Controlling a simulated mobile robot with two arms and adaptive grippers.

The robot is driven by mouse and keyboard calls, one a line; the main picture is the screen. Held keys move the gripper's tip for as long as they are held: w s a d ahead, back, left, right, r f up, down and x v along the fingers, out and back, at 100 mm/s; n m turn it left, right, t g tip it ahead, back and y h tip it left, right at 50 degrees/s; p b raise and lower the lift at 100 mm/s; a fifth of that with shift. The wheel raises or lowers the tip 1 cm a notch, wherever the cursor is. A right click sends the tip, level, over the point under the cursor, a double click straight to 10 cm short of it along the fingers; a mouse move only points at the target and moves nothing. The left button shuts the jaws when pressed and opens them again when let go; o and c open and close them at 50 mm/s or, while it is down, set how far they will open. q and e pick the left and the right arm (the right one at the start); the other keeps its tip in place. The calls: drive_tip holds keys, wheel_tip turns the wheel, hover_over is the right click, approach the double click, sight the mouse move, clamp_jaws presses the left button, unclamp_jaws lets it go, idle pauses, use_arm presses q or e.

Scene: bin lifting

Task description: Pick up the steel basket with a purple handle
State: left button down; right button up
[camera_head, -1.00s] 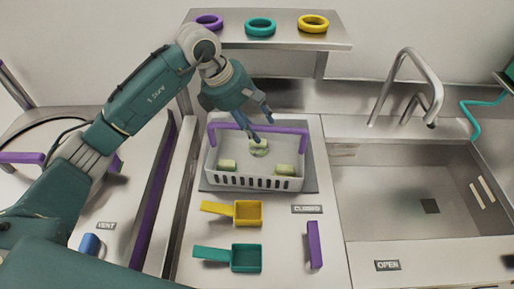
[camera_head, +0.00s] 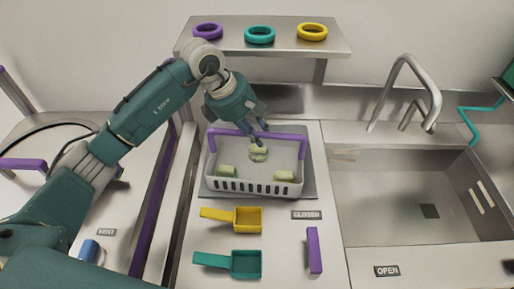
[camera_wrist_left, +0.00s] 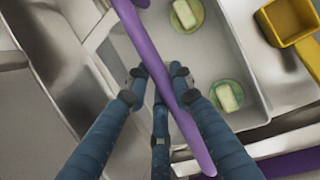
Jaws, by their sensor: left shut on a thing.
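The pale grey basket (camera_head: 253,182) with slotted sides stands upright on the counter left of the sink. Its purple handle (camera_head: 230,132) arches up across it, and the handle also crosses the left wrist view (camera_wrist_left: 142,42) diagonally. Several pale green pieces (camera_head: 284,175) lie in the basket. My left gripper (camera_head: 260,132) is above the basket, shut on the handle near its middle. In the left wrist view its dark blue fingers (camera_wrist_left: 160,82) lie on both sides of the handle. My right gripper is not in view.
A yellow scoop (camera_head: 247,219), a teal scoop (camera_head: 245,264) and a purple bar (camera_head: 314,250) are in front of the basket. The sink (camera_head: 410,200) and tap (camera_head: 410,85) are to the right. A shelf (camera_head: 290,42) with coloured rings is above and behind.

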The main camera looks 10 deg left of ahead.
use_arm(q)
drive_tip(key=shift+w+r, duration=0.1)
drive_tip(key=shift+r, duration=0.1)
drive_tip(key=shift+r+b, duration=0.3)
drive_tip(key=shift+r, duration=0.25)
wheel_tip(320, 180, up, 19)
drive_tip(key=b, duration=0.4)
drive_tip(key=shift+f, duration=0.15)
